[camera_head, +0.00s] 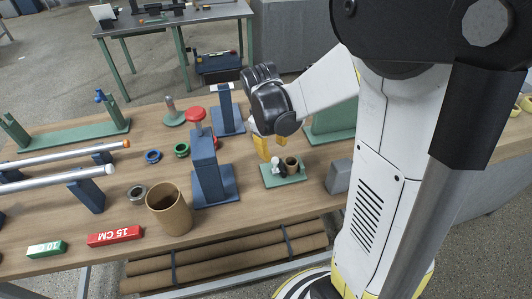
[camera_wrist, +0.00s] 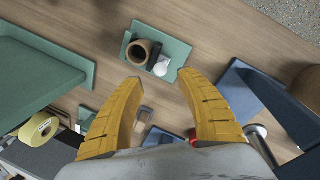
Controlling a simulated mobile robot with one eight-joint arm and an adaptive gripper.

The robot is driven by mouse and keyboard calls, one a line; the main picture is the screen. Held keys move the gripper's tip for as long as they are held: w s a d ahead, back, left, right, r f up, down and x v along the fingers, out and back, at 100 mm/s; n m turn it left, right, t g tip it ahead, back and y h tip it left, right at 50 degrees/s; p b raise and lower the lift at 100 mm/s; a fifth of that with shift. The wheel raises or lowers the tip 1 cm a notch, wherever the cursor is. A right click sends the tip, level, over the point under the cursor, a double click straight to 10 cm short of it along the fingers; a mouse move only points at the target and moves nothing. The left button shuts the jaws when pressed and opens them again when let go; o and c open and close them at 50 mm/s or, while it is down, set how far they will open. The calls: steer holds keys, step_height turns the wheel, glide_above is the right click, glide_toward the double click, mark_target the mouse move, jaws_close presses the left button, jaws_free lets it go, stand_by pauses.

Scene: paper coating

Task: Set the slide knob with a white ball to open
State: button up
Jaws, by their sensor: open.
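The white ball knob (camera_head: 276,160) is on a small fixture with a green base (camera_head: 299,178), on the wooden table. Beside it stands a brown cylinder (camera_head: 292,163). In the wrist view the white ball (camera_wrist: 161,68) sits next to a dark block, by the brown cylinder (camera_wrist: 139,52), on the green base (camera_wrist: 181,50). My gripper (camera_head: 272,148), with yellow fingers, is just behind and above the fixture in the head view. In the wrist view my gripper (camera_wrist: 164,92) is open and empty, and the ball lies beyond the gap between its fingertips.
A blue stand (camera_head: 207,170) with a red knob (camera_head: 196,114) rises left of the fixture. A grey block (camera_head: 339,176) lies to its right, and a larger green piece (camera_head: 331,128) stands behind. A cardboard tube (camera_head: 170,212) and red box (camera_head: 114,236) are farther left.

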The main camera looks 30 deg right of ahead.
mark_target(274, 159)
steer(key=f, duration=0.2)
steer(key=f+b, duration=0.1)
steer(key=f, duration=0.1)
steer(key=d+f+b, duration=0.1)
steer(key=f, duration=0.2)
steer(key=shift+w+d, duration=0.1)
steer(key=shift+w, duration=0.2)
jaws_close()
